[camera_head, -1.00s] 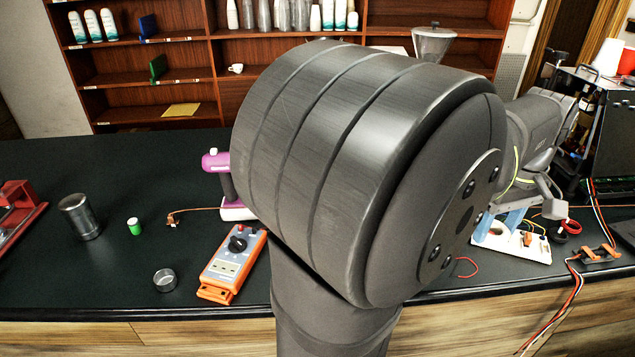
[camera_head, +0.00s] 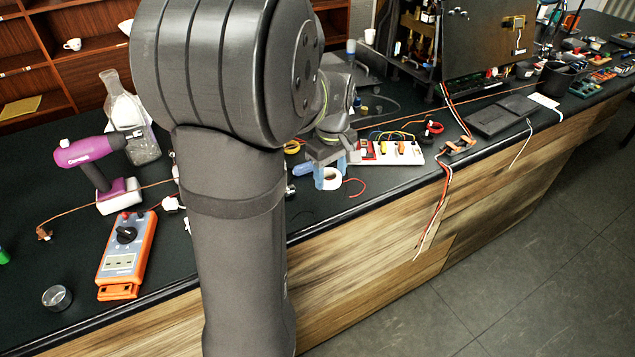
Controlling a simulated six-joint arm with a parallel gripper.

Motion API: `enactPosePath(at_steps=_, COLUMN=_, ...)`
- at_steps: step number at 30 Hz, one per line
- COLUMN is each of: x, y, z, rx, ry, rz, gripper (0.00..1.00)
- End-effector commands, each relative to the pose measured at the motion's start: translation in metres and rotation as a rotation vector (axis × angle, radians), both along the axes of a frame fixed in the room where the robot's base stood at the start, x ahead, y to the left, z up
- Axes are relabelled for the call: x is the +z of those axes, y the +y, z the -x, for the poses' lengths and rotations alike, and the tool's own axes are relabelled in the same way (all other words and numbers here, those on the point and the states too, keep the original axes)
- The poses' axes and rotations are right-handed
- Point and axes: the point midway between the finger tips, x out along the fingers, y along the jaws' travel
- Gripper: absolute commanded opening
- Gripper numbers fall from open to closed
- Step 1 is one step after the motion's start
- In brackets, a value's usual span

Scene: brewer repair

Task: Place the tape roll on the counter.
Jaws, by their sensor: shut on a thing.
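My gripper (camera_head: 326,174), with light blue fingers, points down at the counter's front edge in the head view. It is shut on a white ring-shaped roll (camera_head: 334,180), which looks like the tape roll. The fingers and the gripper body hide part of the roll. I cannot tell whether the roll touches the dark counter (camera_head: 395,182) or hangs just above it. My large grey arm covers the middle left of the view.
A white breadboard (camera_head: 395,154) with wires lies right of my gripper, and a red wire (camera_head: 356,187) lies close by. An orange multimeter (camera_head: 127,255), a purple drill (camera_head: 95,165) and a glass flask (camera_head: 135,125) are at left. Dark flat panels (camera_head: 500,115) lie farther right.

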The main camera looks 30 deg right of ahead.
Motion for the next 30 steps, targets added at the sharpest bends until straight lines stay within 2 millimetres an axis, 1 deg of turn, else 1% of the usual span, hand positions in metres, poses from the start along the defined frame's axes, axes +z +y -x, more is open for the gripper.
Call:
enactPosePath(at_steps=1, x=-0.006, y=0.005, z=-0.010, rx=0.004, ry=0.002, rz=-0.002, gripper=0.30)
enactPosePath(at_steps=3, x=-0.012, y=0.008, z=-0.020, rx=0.003, ry=0.001, rz=-0.001, gripper=0.30)
enactPosePath(at_steps=7, x=-0.018, y=0.011, z=-0.028, rx=0.000, ry=0.000, rz=0.000, gripper=0.30)
enactPosePath(at_steps=11, x=-0.026, y=0.012, z=-0.030, rx=-0.001, ry=0.001, rz=-0.001, gripper=0.30)
enactPosePath(at_steps=16, x=-0.051, y=0.012, z=-0.029, rx=-0.001, ry=0.004, rz=-0.002, gripper=0.30)
enactPosePath(at_steps=18, x=-0.058, y=0.011, z=-0.029, rx=-0.001, ry=0.001, rz=-0.001, gripper=0.30)
enactPosePath(at_steps=29, x=-0.062, y=0.011, z=-0.029, rx=-0.001, ry=0.000, rz=0.000, gripper=0.30)
enactPosePath(at_steps=30, x=-0.062, y=0.011, z=-0.030, rx=-0.001, ry=0.000, rz=0.000, gripper=0.57)
